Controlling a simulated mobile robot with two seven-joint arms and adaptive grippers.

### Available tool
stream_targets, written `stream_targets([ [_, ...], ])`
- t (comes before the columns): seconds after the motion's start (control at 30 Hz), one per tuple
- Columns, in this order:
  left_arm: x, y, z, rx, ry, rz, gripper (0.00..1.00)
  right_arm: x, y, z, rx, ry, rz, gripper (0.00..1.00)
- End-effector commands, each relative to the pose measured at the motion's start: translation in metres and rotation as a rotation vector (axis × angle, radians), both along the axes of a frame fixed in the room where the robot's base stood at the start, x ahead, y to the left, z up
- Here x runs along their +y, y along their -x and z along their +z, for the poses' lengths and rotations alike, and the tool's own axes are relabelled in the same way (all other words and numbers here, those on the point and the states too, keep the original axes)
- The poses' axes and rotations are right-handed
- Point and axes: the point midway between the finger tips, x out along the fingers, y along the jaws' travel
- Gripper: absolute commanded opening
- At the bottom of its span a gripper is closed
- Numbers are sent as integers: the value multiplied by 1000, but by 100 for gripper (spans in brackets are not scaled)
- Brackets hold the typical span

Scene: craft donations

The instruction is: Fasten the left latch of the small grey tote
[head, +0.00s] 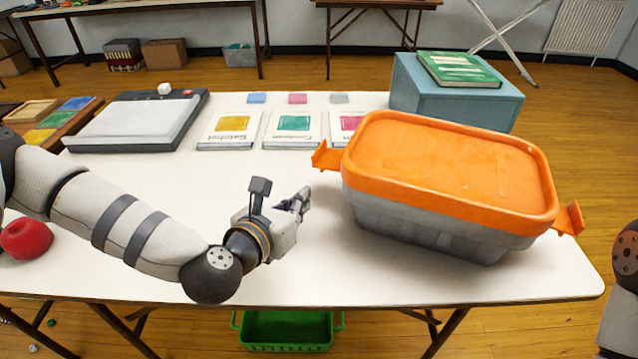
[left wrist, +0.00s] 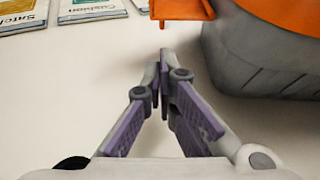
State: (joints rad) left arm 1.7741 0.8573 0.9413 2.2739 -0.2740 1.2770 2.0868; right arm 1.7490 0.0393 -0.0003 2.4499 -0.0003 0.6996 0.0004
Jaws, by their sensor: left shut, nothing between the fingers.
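The small grey tote (head: 420,225) stands on the white table with an orange lid (head: 450,165) on it. Its left latch (head: 326,157) is orange and sticks outward from the lid's left end, swung up and away from the wall. In the left wrist view the latch (left wrist: 182,9) shows at the top, just beyond my fingertips. The right latch (head: 569,218) also sticks out. My left gripper (head: 303,198) is shut and empty, left of the tote and nearer the front than the left latch, not touching it. In the wrist view its fingertips (left wrist: 160,62) meet over bare table.
Several labelled cards (head: 232,130) lie behind the gripper. A paper trimmer (head: 138,120) is at back left. A blue box (head: 455,100) with a green book (head: 458,70) stands behind the tote.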

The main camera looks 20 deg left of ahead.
Motion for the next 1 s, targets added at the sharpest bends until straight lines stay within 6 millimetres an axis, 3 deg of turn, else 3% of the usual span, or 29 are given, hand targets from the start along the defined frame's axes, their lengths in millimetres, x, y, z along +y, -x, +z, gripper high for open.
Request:
stream_targets([
  [0.2, -6, -42, -18, 3, -2, 1, 0, 0, 5, -6, 18, 0, 0, 40],
  [0.4, -10, -71, -27, 1, -1, 2, 0, 0, 8, -9, 29, 1, 0, 40],
  [1.0, -11, -84, -29, 0, -11, 1, 0, 0, 10, -11, 35, 0, 1, 40],
])
